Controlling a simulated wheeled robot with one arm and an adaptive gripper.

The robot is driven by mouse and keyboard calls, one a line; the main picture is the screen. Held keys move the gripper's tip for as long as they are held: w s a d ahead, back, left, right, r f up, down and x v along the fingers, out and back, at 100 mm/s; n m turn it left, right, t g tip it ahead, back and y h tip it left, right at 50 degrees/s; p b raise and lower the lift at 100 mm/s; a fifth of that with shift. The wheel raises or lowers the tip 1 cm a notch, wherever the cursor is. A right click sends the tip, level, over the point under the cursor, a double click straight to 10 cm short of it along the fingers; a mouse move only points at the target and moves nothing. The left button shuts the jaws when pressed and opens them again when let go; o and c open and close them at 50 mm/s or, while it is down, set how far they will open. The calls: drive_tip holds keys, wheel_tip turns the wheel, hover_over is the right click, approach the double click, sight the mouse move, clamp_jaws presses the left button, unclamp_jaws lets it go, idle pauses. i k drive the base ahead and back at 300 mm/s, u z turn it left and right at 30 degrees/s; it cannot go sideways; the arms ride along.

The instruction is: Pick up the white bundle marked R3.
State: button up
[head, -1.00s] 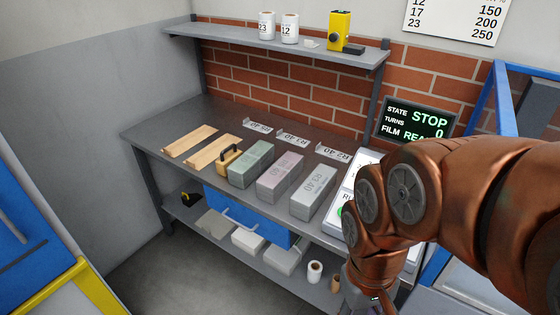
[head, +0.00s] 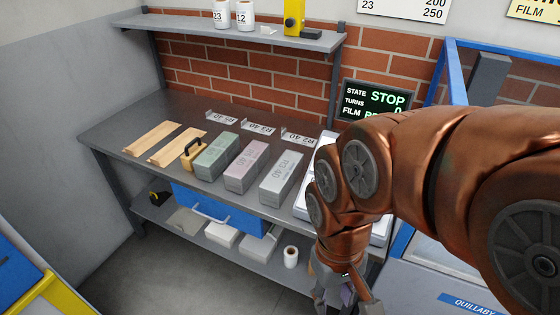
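The white bundle marked R3 (head: 281,178) lies on the dark workbench, the rightmost of three bundles in a row. Its top carries R3 and 40 lettering. A pink bundle (head: 247,167) and a green bundle (head: 216,157) lie to its left, with narrow gaps between. My gripper (head: 346,300) hangs at the bottom edge of the view, to the right of and below the white bundle, in front of the bench and apart from it. Its fingers are partly cut off by the frame, and I see nothing held between them.
Label holders (head: 299,138) stand behind the bundles. Two wooden boards (head: 152,138) and a handled tool (head: 192,152) lie on the left of the workbench (head: 110,125). A shelf (head: 240,35) hangs above. A white roll (head: 290,256) stands on the lower shelf. A status screen (head: 376,106) reads STOP.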

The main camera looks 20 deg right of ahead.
sight(273, 190)
drive_tip(key=u, duration=2.5)
drive_tip(key=k, duration=0.65)
